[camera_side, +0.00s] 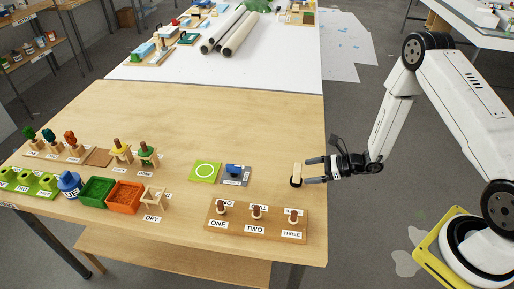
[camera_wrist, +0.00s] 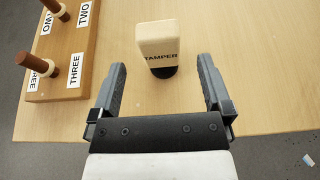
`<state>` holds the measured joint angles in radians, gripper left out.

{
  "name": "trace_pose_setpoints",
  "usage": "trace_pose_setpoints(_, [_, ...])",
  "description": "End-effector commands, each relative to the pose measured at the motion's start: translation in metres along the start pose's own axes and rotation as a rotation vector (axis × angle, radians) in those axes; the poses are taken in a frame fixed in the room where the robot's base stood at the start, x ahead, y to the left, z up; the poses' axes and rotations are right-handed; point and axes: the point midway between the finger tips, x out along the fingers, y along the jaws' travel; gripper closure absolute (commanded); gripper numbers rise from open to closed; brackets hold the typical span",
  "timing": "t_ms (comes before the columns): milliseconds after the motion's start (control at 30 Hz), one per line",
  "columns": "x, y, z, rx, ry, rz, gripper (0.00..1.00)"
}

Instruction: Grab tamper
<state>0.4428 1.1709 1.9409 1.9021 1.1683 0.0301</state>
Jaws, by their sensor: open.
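The tamper (camera_side: 297,172) is a pale wooden block with a dark base, standing upright near the right edge of the wooden table. In the wrist view the tamper (camera_wrist: 160,45) shows the word TAMPER and sits centred between the finger lines, just beyond the fingertips. My gripper (camera_side: 311,170) reaches in from the right, low over the table edge and close beside the tamper. In the wrist view my gripper (camera_wrist: 161,68) is open with nothing between its fingers. I cannot tell whether a fingertip touches the tamper.
A wooden rack (camera_side: 256,228) labelled ONE, TWO, THREE holds brown-handled tools in front of the tamper. A green pad (camera_side: 205,172) and a grey-blue station (camera_side: 235,175) lie left of it. Orange (camera_side: 124,196) and green bins (camera_side: 96,191) stand farther left.

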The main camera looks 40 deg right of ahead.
Motion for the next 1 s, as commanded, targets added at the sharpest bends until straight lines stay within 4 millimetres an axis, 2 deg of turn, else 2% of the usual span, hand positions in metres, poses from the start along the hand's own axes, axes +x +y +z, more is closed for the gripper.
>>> trace_pose_setpoints(133, [0.012, 0.001, 0.000, 0.000, 0.000, 0.002, 0.00])
trace_pose_setpoints(467, [0.019, 0.001, -0.001, 0.000, 0.001, 0.002, 0.00])
trace_pose_setpoints(800, [0.055, 0.000, -0.003, -0.002, 0.000, 0.003, 0.00])
trace_pose_setpoints(1000, [0.066, 0.000, -0.002, -0.001, 0.001, 0.000, 0.00])
